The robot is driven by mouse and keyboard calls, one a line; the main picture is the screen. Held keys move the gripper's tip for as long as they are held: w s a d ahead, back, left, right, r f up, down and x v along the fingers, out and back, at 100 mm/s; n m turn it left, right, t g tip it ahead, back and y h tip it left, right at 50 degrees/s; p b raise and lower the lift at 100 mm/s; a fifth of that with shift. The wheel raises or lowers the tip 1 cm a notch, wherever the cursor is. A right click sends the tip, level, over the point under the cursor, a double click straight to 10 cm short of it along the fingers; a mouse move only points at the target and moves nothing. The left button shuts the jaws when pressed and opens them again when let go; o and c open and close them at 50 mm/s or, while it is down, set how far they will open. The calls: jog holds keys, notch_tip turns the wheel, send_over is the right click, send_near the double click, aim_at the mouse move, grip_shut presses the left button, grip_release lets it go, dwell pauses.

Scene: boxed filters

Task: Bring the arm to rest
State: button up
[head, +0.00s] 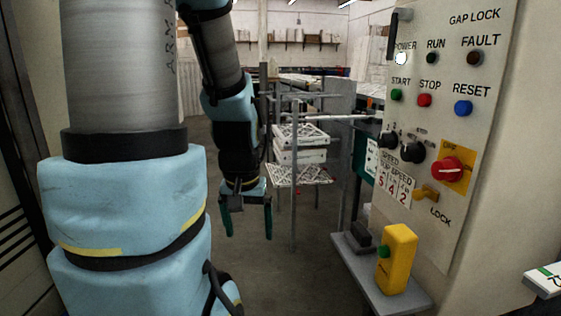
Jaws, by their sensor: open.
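My arm, in light blue covers with black bands, fills the left of the head view. My gripper (247,232) hangs at its end, left of the picture's middle, with its two dark green fingers pointing down. The fingers stand apart and nothing shows between them. The gripper is in front of the floor, apart from the rack and the control panel.
A control panel (440,110) with buttons and knobs stands at the right. A grey shelf (405,300) below it holds a yellow box (396,260). A metal rack (294,215) with white slotted trays (300,155) stands beyond the gripper. Grey floor (275,285) is clear below.

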notch_tip(320, 180, down, 5)
jog(key=b, duration=0.4)
notch_tip(320, 180, up, 13)
jog(key=p, duration=1.3)
jog(key=shift+s+r+p, duration=0.2)
jog(key=shift+s+p, duration=0.1)
jog(key=shift+s, duration=0.1)
